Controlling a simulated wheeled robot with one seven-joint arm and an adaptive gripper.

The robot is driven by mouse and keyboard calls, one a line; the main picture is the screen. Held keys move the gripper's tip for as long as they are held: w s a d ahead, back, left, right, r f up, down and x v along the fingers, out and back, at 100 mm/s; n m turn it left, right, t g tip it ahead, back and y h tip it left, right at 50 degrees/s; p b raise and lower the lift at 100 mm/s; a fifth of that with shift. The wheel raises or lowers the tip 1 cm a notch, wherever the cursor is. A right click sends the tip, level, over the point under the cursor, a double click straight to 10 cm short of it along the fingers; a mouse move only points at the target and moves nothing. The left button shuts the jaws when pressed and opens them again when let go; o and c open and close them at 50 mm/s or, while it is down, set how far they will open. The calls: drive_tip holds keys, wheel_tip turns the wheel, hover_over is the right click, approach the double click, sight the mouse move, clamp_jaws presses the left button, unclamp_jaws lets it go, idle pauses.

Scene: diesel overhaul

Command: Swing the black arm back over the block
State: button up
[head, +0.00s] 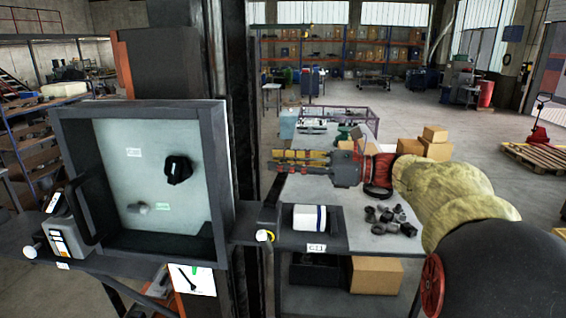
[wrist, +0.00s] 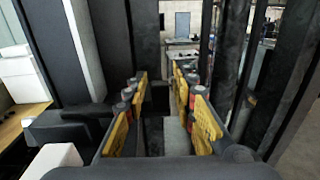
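The black arm (head: 270,208) lies on the dark shelf in the head view, pointing toward me, with a pale knob at its near end. It is beside the white block with a blue edge (head: 309,218), to its left, not over it. My gripper (head: 277,160) reaches in from the right with its fingers pointing left, near the arm's far end. Contact cannot be told. In the wrist view my gripper (wrist: 160,108) has its yellow-padded fingers apart, with nothing clearly held between them. A dark bar with a pale end shows at lower left there; I cannot tell what it is.
Black fittings (head: 392,219) lie on the table at right. Cardboard boxes (head: 425,145) are stacked behind. The air above the white block is open.

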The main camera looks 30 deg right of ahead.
clamp_jaws()
idle(0.6)
